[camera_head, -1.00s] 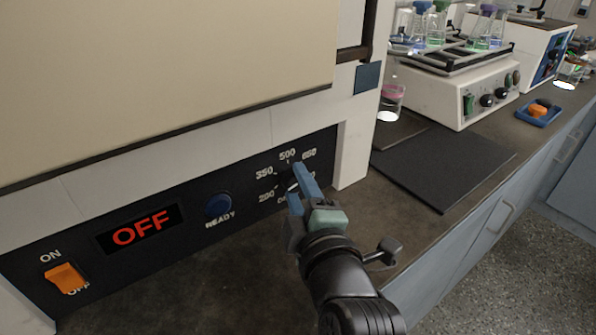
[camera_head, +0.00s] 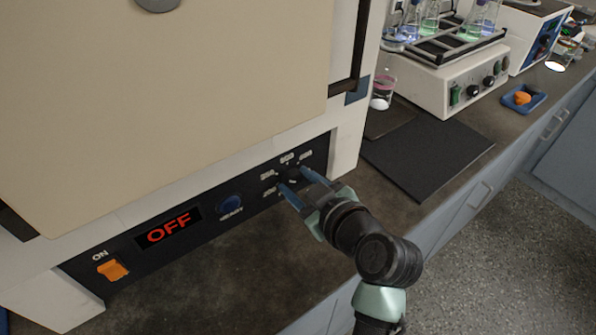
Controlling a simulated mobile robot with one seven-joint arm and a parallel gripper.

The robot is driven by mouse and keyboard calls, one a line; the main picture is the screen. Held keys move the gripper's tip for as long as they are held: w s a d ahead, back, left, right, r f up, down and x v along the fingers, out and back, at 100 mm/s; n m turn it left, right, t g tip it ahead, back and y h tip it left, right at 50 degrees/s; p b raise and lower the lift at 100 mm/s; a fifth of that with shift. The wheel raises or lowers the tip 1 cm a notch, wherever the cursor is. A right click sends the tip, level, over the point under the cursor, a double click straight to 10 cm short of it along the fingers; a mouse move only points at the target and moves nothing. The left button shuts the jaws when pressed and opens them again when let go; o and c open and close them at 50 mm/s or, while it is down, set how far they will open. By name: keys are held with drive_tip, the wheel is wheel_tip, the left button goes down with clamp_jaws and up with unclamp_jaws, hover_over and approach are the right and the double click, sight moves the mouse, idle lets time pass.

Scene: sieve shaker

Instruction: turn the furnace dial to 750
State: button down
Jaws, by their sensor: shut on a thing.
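The furnace dial (camera_head: 291,174) is a small dark knob on the black control panel, with pale numbers around it that are too blurred to read surely. My gripper (camera_head: 292,178) reaches it from the lower right. Its two blue fingers lie on either side of the knob and are shut on it. The fingers partly hide the dial, and its pointer cannot be made out. The red display (camera_head: 169,230) on the panel reads OFF. The orange power switch (camera_head: 113,270) is at the panel's left end, under the word ON.
A blue READY button (camera_head: 231,203) sits left of the dial. The beige furnace door (camera_head: 170,110) is above the panel. A dark mat (camera_head: 428,155) lies on the counter to the right, below a shaker (camera_head: 440,82) with flasks. The counter before the panel is clear.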

drive_tip(key=m+p, duration=0.1)
drive_tip(key=m+g+y+p, duration=0.1)
drive_tip(key=shift+w+d+r+m, duration=0.15)
drive_tip(key=shift+d+m, duration=0.05)
drive_tip(key=shift+m, duration=0.1)
drive_tip(key=shift+d+m+g+y+p, duration=0.1)
drive_tip(key=shift+m+g+y+p, duration=0.45)
drive_tip(key=shift+m+y, duration=0.55)
drive_tip(key=m, duration=0.1)
drive_tip(key=m+y, duration=0.1)
drive_tip(key=m, duration=0.1)
drive_tip(key=m+g+y, duration=0.1)
drive_tip(key=shift+w+d+f+m, duration=0.15)
drive_tip(key=shift+w+f+m, duration=0.05)
drive_tip(key=shift+f+m, duration=0.2)
drive_tip(key=m+y, duration=0.1)
drive_tip(key=m, duration=0.2)
drive_tip(key=m+y, duration=0.2)
drive_tip(key=shift+f+m, duration=0.2)
drive_tip(key=shift+m, duration=0.2)
drive_tip(key=m, duration=0.2)
drive_tip(key=m+t+y, duration=0.1)
drive_tip(key=m, duration=0.1)
drive_tip(key=m+t+y, duration=0.1)
drive_tip(key=m, duration=0.1)
drive_tip(key=shift+f, duration=0.25)
drive_tip(key=shift+m, duration=0.3)
drive_tip(key=shift+c, duration=1.9)
unclamp_jaws()
